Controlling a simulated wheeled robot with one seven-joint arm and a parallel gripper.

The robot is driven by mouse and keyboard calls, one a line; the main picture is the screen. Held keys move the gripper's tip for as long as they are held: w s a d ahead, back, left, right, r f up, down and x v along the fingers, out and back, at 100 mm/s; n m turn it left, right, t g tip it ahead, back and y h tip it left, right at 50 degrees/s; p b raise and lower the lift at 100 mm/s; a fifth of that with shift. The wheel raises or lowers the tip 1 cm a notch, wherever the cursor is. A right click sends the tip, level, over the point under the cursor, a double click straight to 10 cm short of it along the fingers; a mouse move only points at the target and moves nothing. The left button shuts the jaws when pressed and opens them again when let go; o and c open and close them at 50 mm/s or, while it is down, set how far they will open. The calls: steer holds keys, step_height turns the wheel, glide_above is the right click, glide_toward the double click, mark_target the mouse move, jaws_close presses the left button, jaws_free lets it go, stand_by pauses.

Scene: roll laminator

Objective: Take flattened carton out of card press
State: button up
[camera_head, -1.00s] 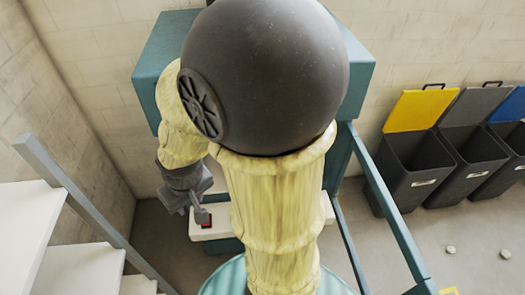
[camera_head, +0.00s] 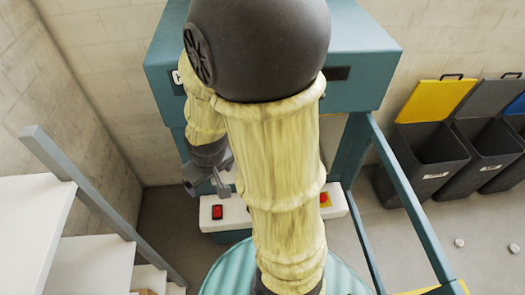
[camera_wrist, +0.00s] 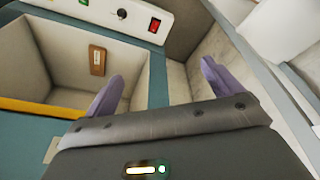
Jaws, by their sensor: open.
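The card press is a teal machine (camera_head: 370,70) with a white control panel (camera_head: 333,208); much of it is hidden behind my arm in the head view. In the wrist view, its open chamber (camera_wrist: 60,62) has pale walls and a yellow front edge. A small flat brown piece with a light label (camera_wrist: 97,60), which may be the flattened carton, stands against or near the chamber's back wall. My gripper (camera_wrist: 162,72) is open and empty, its purple fingers wide apart over the chamber's right side. In the head view my gripper (camera_head: 221,190) is just above the panel's left end.
The panel carries a red switch (camera_wrist: 155,25) and a black knob (camera_wrist: 122,13). White steps with a grey rail (camera_head: 95,205) stand at the left. Dark bins with yellow, grey and blue lids (camera_head: 435,160) stand at the right. Small pale lumps (camera_head: 459,242) lie on the floor.

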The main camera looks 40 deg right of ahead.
steer(key=w+d+f+n+t+h+b, duration=0.2)
steer(key=d+f+n+b, duration=0.5)
steer(key=d+f+n, duration=0.5)
steer(key=w+d+f+n+t+h+b, duration=0.3)
steer(key=d+f+n+t+b, duration=0.3)
steer(key=d+f+n, duration=0.6)
step_height(320, 180, down, 8)
steer(key=n+h+b, duration=0.1)
steer(key=n, duration=0.4)
steer(key=shift+w+t+h+b, duration=0.15)
steer(key=shift+t+h+b, duration=0.15)
steer(key=shift+h, duration=0.1)
steer(key=p+x, duration=0.2)
steer(key=x, duration=0.9)
steer(key=shift+w+d+f, duration=0.15)
steer(key=shift+w, duration=0.1)
steer(key=shift+w+f, duration=0.15)
steer(key=shift+w, duration=0.05)
